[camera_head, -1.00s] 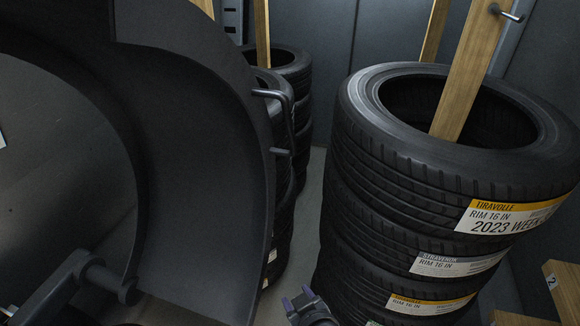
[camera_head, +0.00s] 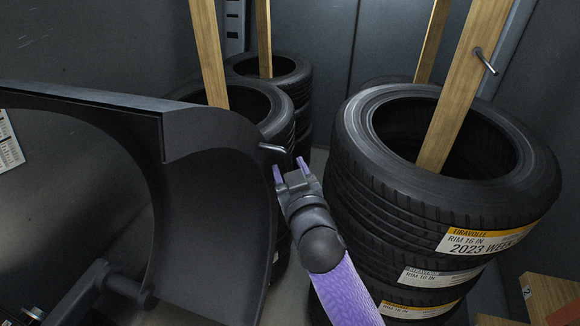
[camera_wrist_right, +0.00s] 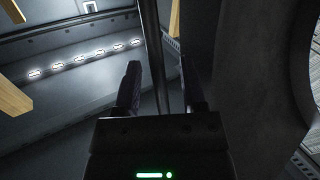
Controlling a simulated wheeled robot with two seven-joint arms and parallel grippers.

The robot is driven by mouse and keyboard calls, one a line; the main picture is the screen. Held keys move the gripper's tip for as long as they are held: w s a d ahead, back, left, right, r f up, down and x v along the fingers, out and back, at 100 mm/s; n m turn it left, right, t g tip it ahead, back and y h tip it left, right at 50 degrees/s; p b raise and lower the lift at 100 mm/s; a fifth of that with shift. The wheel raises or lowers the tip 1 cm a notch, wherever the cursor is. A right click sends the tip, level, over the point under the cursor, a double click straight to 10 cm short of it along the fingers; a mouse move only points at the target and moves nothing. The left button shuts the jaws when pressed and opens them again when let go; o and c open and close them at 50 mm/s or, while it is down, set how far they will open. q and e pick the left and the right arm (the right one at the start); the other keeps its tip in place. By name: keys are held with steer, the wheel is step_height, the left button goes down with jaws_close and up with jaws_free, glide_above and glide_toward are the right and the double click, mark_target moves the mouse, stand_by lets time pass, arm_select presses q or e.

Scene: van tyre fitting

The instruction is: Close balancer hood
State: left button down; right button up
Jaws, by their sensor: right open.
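The balancer hood (camera_head: 215,185), a dark curved shell, fills the left of the head view, partly lowered, its top edge now inside the picture. A thin metal handle (camera_head: 271,148) sticks out from its right side; its lower part is hidden behind my right gripper. My right gripper (camera_head: 290,168) is open, with purple-tipped fingers up at the handle. In the right wrist view a dark bar (camera_wrist_right: 153,45), apparently the handle, runs between the open fingers (camera_wrist_right: 162,85); I cannot tell whether it touches them. My left gripper is not in view.
A tall stack of labelled tyres (camera_head: 440,190) stands close to the right of my right arm. More tyres (camera_head: 265,70) stand behind the hood. Wooden posts (camera_head: 463,85) rise from the stacks. A wooden crate (camera_head: 550,298) is at the lower right.

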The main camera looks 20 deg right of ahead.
steer(key=shift+w, duration=0.1)
steer(key=shift+c, duration=0.3)
jaws_close()
stand_by(1.1)
